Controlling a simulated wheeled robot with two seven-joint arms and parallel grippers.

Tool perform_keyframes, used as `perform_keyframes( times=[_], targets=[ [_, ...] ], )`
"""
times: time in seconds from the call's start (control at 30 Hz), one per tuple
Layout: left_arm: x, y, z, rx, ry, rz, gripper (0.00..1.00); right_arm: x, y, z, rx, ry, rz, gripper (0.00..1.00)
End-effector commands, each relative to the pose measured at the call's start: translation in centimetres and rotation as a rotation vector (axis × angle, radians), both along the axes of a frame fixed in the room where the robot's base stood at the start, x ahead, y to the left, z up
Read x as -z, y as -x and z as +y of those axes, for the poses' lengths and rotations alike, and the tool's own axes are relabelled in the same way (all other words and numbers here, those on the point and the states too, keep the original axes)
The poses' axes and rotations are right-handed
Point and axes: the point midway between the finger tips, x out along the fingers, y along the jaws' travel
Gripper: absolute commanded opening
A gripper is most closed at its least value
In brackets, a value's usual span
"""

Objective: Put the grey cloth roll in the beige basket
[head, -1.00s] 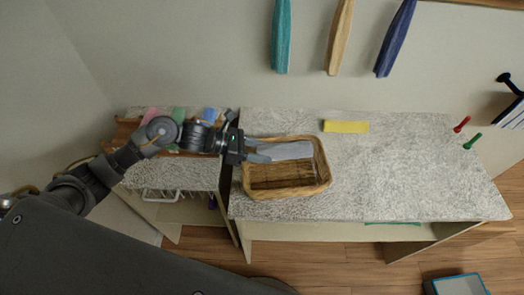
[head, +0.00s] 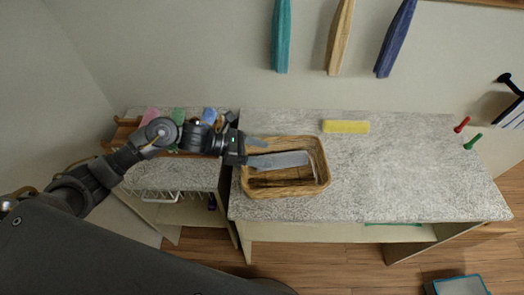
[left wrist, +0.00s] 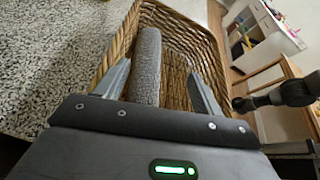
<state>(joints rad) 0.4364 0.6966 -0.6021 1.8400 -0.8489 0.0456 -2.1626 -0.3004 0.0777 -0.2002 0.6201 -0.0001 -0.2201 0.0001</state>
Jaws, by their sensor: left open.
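The beige wicker basket (head: 318,186) stands on the left part of the speckled counter. The grey cloth roll (head: 287,160) lies inside the basket's rim, lengthwise from left to right in the head view. In the left wrist view the roll (left wrist: 148,62) stretches away between the finger tips, with the wicker wall (left wrist: 190,30) around it. My left gripper (head: 258,150) is at the basket's left side, its fingers open on either side of the roll's near end. A gap shows between the roll and the right finger in the wrist view. My right gripper is not in view.
A yellow roll (head: 346,127) lies on the counter (head: 400,170) behind and right of the basket. Pink, green and blue cloths stand in a wooden rack (head: 125,135) at left. Teal, tan and navy towels (head: 396,38) hang on the wall. The counter's right half is mostly clear.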

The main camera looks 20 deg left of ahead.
Motion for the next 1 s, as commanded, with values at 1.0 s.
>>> perform_keyframes(
  times=[1.0],
  targets=[
    [-5.5, 3.3, 10.7, 0.0, 0.002, -0.001, 0.69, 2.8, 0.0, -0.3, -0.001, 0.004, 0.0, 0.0]
  ],
)
